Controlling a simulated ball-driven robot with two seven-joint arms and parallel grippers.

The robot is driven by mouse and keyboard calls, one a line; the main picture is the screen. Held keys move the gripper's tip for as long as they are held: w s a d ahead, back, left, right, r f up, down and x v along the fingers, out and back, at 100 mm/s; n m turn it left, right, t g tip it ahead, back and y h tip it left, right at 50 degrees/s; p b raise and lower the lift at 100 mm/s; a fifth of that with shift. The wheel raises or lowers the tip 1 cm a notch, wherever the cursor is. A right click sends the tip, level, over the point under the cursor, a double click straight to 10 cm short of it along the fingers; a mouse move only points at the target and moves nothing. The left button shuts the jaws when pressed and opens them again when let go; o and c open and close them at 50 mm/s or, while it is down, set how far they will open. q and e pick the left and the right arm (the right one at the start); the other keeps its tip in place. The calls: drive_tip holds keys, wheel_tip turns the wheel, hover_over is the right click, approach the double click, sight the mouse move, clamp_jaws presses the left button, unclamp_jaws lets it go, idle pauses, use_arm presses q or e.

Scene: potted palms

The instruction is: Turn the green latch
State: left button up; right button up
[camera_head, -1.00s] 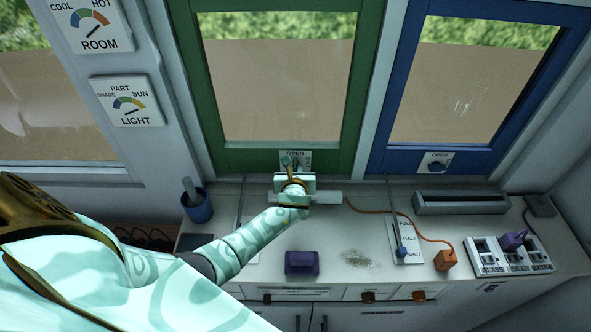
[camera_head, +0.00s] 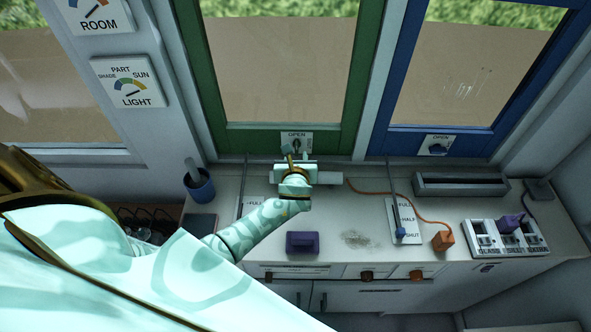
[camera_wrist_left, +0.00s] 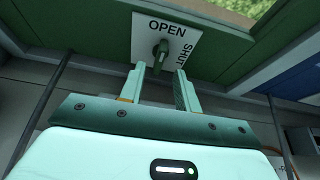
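The green latch (camera_wrist_left: 160,55) is a small dark green handle on a white plate marked OPEN at the top and SHUT on the right. The plate (camera_head: 297,137) is on the bottom rail of the green window frame. The handle stands roughly upright in the wrist view, below OPEN. My left gripper (camera_wrist_left: 159,70) is open, with one finger on each side of the handle's lower end and gaps showing. In the head view my left gripper (camera_head: 292,157) partly covers the latch. My right gripper is in neither view.
A blue window with its own latch (camera_head: 438,147) is at the right. The counter below holds a blue cup (camera_head: 200,187), a purple block (camera_head: 302,242), a FULL-HALF-SHUT slider (camera_head: 403,222), an orange plug (camera_head: 442,241) with a cord, and a grey trough (camera_head: 460,186).

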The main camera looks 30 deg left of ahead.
use_arm(q)
drive_tip(key=v, duration=1.2)
drive_tip(key=shift+s+p, duration=0.25)
drive_tip(key=shift+p, duration=0.2)
drive_tip(key=shift+d+f, duration=0.1)
